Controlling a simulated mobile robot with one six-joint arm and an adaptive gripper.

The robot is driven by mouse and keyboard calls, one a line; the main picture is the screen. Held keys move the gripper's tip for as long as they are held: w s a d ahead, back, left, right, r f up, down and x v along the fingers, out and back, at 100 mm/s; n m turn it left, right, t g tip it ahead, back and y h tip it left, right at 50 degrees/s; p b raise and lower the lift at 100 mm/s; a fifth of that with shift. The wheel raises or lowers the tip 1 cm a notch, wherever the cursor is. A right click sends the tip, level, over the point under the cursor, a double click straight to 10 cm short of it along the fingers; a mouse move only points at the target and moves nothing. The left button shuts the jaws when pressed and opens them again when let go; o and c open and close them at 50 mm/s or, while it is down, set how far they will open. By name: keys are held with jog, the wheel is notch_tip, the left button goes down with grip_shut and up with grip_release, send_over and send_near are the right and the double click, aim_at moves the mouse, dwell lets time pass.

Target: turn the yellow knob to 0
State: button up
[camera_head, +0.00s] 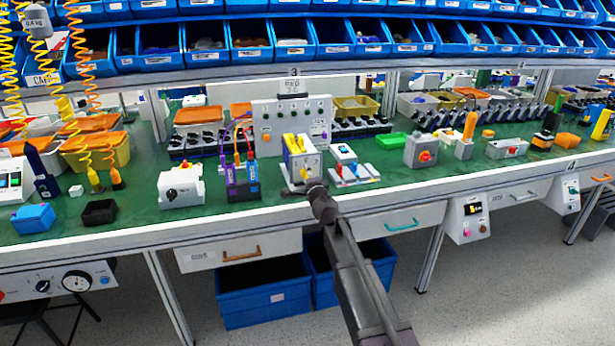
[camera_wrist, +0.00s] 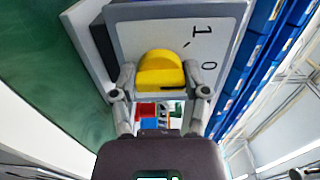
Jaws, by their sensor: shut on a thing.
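The yellow knob (camera_wrist: 160,70) sits on a pale panel (camera_wrist: 150,25) in the wrist view. Dark marks "1" and "0" are printed on the panel; the "0" (camera_wrist: 208,66) is right of the knob and the "1" (camera_wrist: 195,29) is above it. A short dark line shows on the knob's lower right. My gripper (camera_wrist: 164,78) has one finger on each side of the knob and is shut on it. In the head view my gripper (camera_head: 317,190) is at the front of a white box with yellow parts (camera_head: 301,160); the knob itself is hidden there.
A small switch board (camera_head: 350,170) and a grey box with a red knob (camera_head: 421,151) stand to the right. Blue bins line the shelf behind.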

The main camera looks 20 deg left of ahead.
jog(key=shift+w, duration=0.1)
jog(key=o, duration=1.2)
jog(key=shift+c, duration=0.2)
jog(key=v, duration=1.2)
